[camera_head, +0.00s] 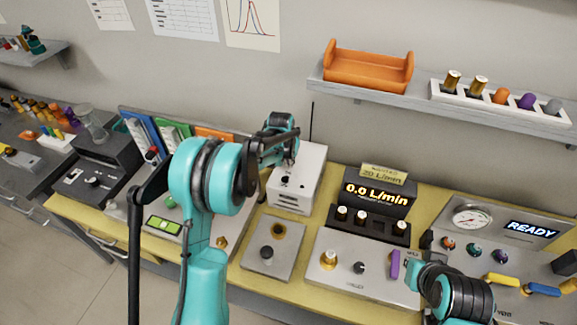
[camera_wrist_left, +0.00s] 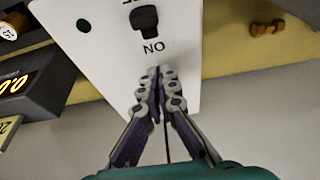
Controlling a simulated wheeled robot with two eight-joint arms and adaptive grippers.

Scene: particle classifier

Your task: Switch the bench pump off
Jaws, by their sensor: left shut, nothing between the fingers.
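The bench pump appears to be the white box (camera_head: 312,166) at the back of the yellow bench in the head view. In the left wrist view its white top panel (camera_wrist_left: 95,50) carries a black switch (camera_wrist_left: 144,20), with a label beside it that reads ON upside down. My left gripper (camera_head: 290,158) is over the box. In the wrist view its fingers (camera_wrist_left: 158,72) are shut and empty, with the tips near the ON label, apart from the switch in the picture. I cannot tell whether they touch the panel. My right arm shows at the lower right, without its fingers.
A black display (camera_head: 377,196) right of the box reads 0.0 L/min, with a 20 L/min card on top. Knobbed panels (camera_head: 357,268) stand in front. A gauge panel (camera_head: 500,222) reads READY. A shelf (camera_head: 440,107) with an orange tray (camera_head: 368,72) hangs above.

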